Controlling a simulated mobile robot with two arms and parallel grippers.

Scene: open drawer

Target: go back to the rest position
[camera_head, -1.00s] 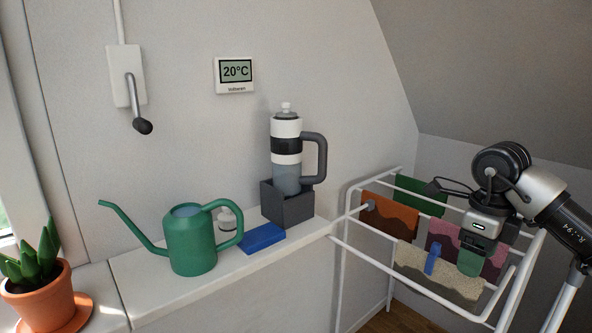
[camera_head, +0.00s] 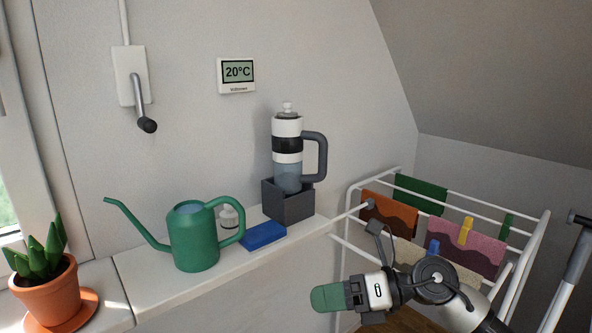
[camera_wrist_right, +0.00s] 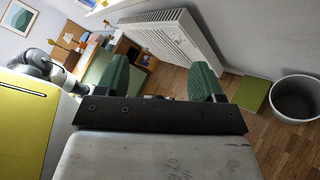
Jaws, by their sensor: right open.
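My right gripper (camera_head: 328,298) is at the bottom of the head view, in front of the drying rack and below the shelf's right end. Its green fingertip points left. In the right wrist view its two green fingers (camera_wrist_right: 152,78) stand wide apart with nothing between them. My left gripper is not in the head view. No drawer shows in the head view.
A drying rack (camera_head: 535,240) with cloths and clips stands behind my right arm. The wrist view shows a radiator (camera_wrist_right: 172,35) and a bin (camera_wrist_right: 296,98).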

